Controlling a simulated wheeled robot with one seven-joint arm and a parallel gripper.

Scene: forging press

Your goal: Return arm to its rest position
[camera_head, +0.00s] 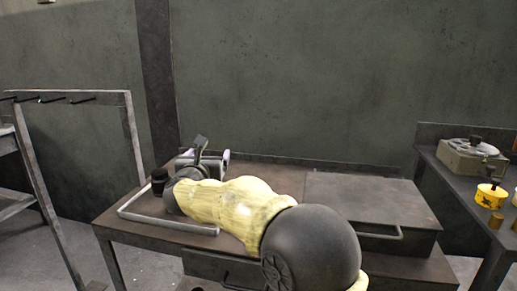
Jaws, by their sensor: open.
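My arm, in a yellow sleeve with a dark round joint, reaches from the bottom right of the head view towards the back left, over a brown metal table (282,175). My gripper (201,150) is at the far end of the arm, above the table's left part. It is open, and I see nothing held in it. Its fingertips are small here and partly hidden by the wrist, so their exact gap to the table top is unclear.
A pale metal bar frame (140,214) is at the table's left front, close to my wrist. A dark flat box (365,200) with a handle is on the right. A side bench (455,187) holds a grey device (470,160) and a yellow pot (490,195). A metal rack (135,135) stands left.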

